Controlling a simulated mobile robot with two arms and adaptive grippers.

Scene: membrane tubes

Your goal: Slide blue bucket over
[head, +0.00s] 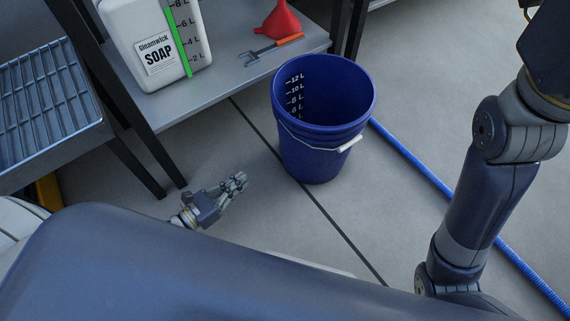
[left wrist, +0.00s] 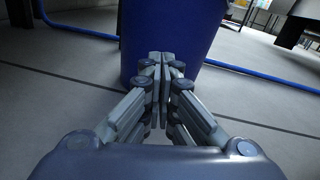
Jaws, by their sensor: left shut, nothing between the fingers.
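The blue bucket (head: 312,150) stands upright on the grey floor in the middle of the head view, with white litre marks inside and a wire handle with a white grip hanging at its front. My left gripper (head: 241,180) is low near the floor, to the left of the bucket, fingers shut and empty. In the head view a gap shows between its fingertips and the bucket. In the left wrist view the closed fingertips (left wrist: 165,62) point straight at the bucket's wall (left wrist: 170,28). My right arm shows at the right, but its gripper is not in view.
A blue hose (head: 420,165) runs over the floor behind and right of the bucket. A low grey shelf (head: 225,90) holds a soap jug (head: 150,40), a red funnel (head: 279,20) and an orange-handled tool (head: 275,46). A shelf leg (head: 150,160) stands left of my gripper.

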